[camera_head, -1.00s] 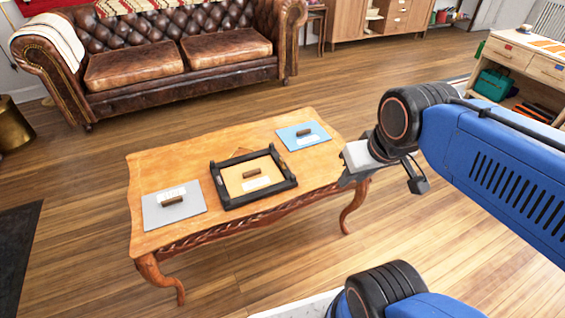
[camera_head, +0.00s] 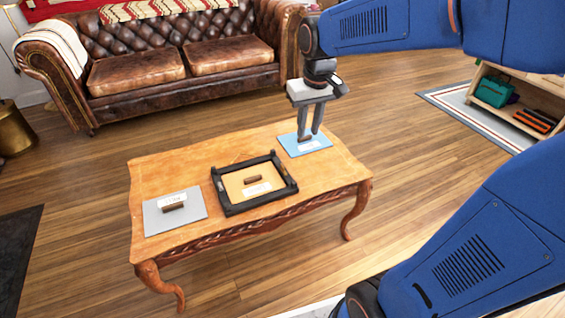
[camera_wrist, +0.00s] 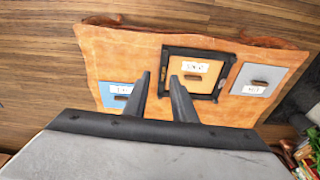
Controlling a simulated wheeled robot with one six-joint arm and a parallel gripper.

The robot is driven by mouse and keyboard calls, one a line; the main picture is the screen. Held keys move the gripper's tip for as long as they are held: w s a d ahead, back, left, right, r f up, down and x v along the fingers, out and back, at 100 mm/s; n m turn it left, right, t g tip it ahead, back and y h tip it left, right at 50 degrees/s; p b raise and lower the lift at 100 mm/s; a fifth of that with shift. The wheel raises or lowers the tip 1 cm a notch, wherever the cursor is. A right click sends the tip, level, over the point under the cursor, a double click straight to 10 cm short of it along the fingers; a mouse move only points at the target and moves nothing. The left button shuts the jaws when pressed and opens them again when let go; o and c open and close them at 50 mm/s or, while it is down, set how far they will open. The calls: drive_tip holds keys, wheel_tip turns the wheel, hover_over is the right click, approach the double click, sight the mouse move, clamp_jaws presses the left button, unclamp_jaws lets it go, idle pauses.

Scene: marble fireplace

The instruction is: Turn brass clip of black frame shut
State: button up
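The black frame (camera_head: 289,184) lies flat in the middle of the wooden table, with a tan panel (camera_head: 236,187) inside it bearing a brown handle and a white label. The frame also shows in the wrist view (camera_wrist: 204,50), beyond and right of my fingertips. I cannot make out the brass clip clearly in either view; it is too small. My gripper (camera_head: 309,136) points down, over the blue panel (camera_head: 287,144) in the head view. Its fingers are apart with nothing between them, and in the wrist view (camera_wrist: 160,77) they look well above the table.
The blue panel lies right of the frame and a grey panel (camera_head: 156,222) left of it, each with a brown handle and label. The wooden table (camera_head: 158,165) is otherwise bare. A leather sofa (camera_head: 136,72) stands behind, and a shelf unit (camera_head: 528,95) at right.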

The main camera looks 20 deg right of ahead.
drive_tip(key=g, duration=0.2)
hover_over(282, 165)
wheel_tip(282, 165, down, 6)
drive_tip(key=shift+n, duration=0.3)
wheel_tip(282, 165, down, 18)
drive_tip(key=shift+s+r, duration=0.1)
drive_tip(key=shift+r, duration=0.1)
clamp_jaws()
